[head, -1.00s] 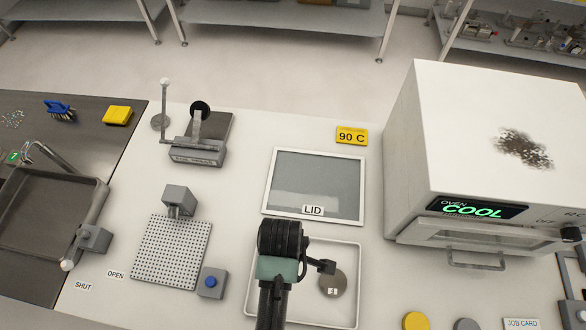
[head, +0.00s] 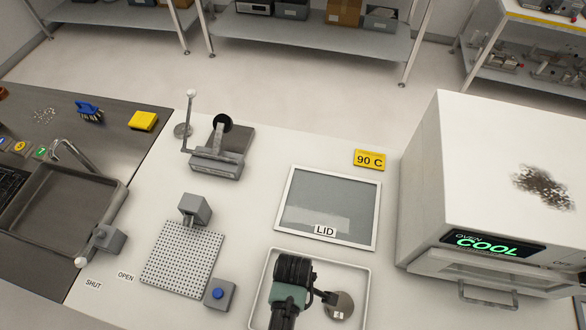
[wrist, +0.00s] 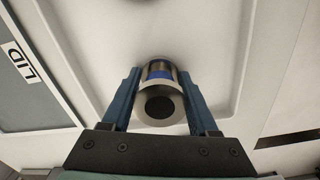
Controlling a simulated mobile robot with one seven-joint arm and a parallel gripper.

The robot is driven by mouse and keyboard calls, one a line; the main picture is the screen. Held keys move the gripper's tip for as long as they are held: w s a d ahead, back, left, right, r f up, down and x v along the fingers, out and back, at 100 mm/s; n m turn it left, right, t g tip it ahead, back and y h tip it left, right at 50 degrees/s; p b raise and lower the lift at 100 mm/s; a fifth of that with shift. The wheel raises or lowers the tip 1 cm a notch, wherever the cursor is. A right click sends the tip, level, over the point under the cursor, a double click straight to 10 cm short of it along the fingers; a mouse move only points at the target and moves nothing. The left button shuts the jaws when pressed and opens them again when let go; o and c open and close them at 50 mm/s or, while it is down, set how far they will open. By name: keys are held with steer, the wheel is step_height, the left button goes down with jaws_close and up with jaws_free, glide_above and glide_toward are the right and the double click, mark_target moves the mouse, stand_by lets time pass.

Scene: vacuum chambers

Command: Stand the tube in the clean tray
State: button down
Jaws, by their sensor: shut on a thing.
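The tube (wrist: 160,107) is a short, pale metal cylinder with a blue band and a dark round opening facing the wrist camera. My gripper (wrist: 160,74) is shut on its sides with two blue fingers. The tube is over the floor of a white, shallow tray with a raised rim; I cannot tell whether it touches the floor. In the head view this tray (head: 367,285) lies at the bottom centre, in front of the LID panel.
The white oven (head: 490,160) stands right. A perforated plate (head: 180,260) and blue button box (head: 219,293) are left.

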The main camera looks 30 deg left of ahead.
steer(key=shift+f, duration=0.15)
steer(key=shift+c, duration=0.8)
jaws_free()
